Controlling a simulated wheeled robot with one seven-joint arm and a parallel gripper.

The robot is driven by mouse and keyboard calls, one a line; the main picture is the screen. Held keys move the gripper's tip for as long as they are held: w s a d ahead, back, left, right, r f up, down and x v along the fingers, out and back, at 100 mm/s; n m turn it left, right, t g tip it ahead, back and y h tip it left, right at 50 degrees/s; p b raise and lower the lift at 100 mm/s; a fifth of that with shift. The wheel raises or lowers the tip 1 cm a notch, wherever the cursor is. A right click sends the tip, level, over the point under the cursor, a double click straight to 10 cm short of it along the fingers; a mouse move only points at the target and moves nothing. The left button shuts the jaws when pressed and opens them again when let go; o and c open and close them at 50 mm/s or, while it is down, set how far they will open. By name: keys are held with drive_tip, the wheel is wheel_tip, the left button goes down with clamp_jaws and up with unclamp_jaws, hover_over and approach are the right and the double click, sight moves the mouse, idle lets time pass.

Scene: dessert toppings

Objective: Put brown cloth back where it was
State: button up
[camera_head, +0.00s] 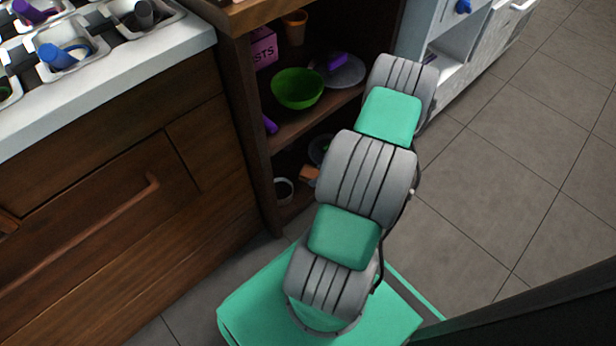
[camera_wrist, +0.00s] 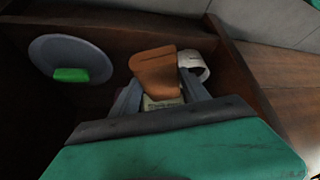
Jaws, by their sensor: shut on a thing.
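The brown cloth (camera_wrist: 153,70) is between the fingers of my gripper (camera_wrist: 160,88) in the wrist view, inside a dark wooden compartment. My gripper is shut on it. An orange-brown patch in the head view, seemingly the same cloth (camera_head: 309,174), shows in the lower compartment of the open shelf unit (camera_head: 264,190). My gripper is hidden in the head view behind my arm and the shelf. Whether the cloth touches the shelf floor, I cannot tell.
A white cup (camera_wrist: 196,66) stands close to the right of the cloth. A grey plate (camera_wrist: 45,52) with a green block (camera_wrist: 71,75) lies to the left. The shelf above holds a green bowl (camera_head: 297,89) and a pink box (camera_head: 263,47). The floor (camera_head: 480,190) at right is clear.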

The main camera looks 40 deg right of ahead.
sight(311, 170)
drive_tip(key=w+f+b, duration=0.1)
drive_tip(key=w+f, duration=0.1)
drive_tip(key=w+d+f+b, duration=0.1)
drive_tip(key=w+f, duration=0.1)
drive_tip(key=w+d+f+b, duration=0.1)
drive_tip(key=w+f, duration=0.1)
drive_tip(key=shift+w+f+b, duration=0.25)
drive_tip(key=shift+f+b, duration=0.1)
drive_tip(key=shift+b, duration=0.05)
drive_tip(key=f, duration=0.1)
drive_tip(key=f+b, duration=0.1)
drive_tip(key=f, duration=0.1)
drive_tip(key=shift+w+d+f+b, duration=0.15)
drive_tip(key=shift+w+f+b, duration=0.1)
drive_tip(key=shift+b, duration=0.05)
drive_tip(key=shift+r, duration=0.15)
drive_tip(key=o, duration=1.3)
drive_tip(key=p+v, duration=0.5)
drive_tip(key=v, duration=0.7)
drive_tip(key=shift+s, duration=0.1)
